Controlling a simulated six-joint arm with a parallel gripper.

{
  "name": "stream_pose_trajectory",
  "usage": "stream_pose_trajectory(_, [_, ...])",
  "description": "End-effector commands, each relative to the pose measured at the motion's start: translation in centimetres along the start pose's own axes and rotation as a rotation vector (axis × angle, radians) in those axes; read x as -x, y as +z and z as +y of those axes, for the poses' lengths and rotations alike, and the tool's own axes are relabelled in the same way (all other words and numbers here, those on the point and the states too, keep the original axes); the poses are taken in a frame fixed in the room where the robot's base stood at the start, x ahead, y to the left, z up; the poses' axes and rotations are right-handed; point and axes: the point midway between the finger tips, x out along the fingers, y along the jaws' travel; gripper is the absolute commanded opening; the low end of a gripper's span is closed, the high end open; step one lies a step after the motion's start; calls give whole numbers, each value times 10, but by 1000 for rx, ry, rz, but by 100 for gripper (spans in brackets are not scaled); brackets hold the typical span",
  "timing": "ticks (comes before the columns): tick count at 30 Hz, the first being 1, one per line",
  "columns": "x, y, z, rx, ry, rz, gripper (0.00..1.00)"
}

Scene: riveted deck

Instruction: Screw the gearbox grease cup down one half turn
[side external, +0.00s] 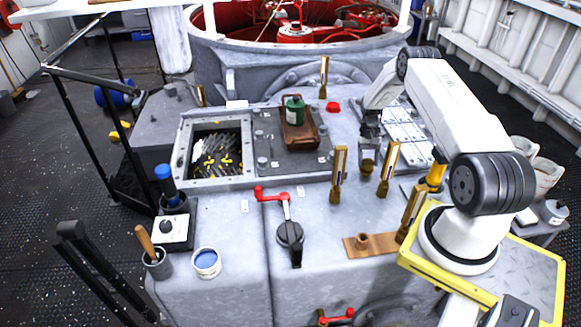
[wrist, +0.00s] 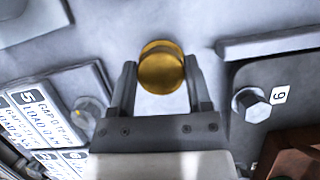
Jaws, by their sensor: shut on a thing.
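The grease cup (wrist: 161,69) is a round brass cap standing on the grey deck. In the wrist view it sits between the two fingertips of my gripper (wrist: 160,77). In the side view the cup (side external: 367,168) shows as a small dark brass shape right under my gripper (side external: 369,147), which points down. My gripper is shut on the cup, one finger on each side. The cup's underside and any thread are hidden.
A bolted plate with a bolt (wrist: 251,104) marked 9 lies beside the cup. A labelled panel (wrist: 42,130) is on the other side. Upright brass-coloured posts (side external: 339,175) stand near my gripper. A brown tray (side external: 300,140) holds a green container (side external: 294,109).

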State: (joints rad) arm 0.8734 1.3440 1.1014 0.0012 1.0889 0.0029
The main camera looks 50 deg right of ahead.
Motion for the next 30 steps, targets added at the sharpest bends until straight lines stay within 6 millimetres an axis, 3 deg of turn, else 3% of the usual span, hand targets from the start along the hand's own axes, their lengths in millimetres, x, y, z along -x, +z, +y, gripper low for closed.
stream_pose_trajectory(19, [4, 0, 0, -65, -28, -1, 4])
stream_pose_trajectory(20, [4, 0, 0, -65, -28, 0, 73])
stream_pose_trajectory(22, [3, 0, 0, -65, -27, 0, 95])
stream_pose_trajectory(23, [3, 0, 0, -65, -27, 0, 99])
stream_pose_trajectory(30, [2, 0, 0, -65, -27, 0, 99])
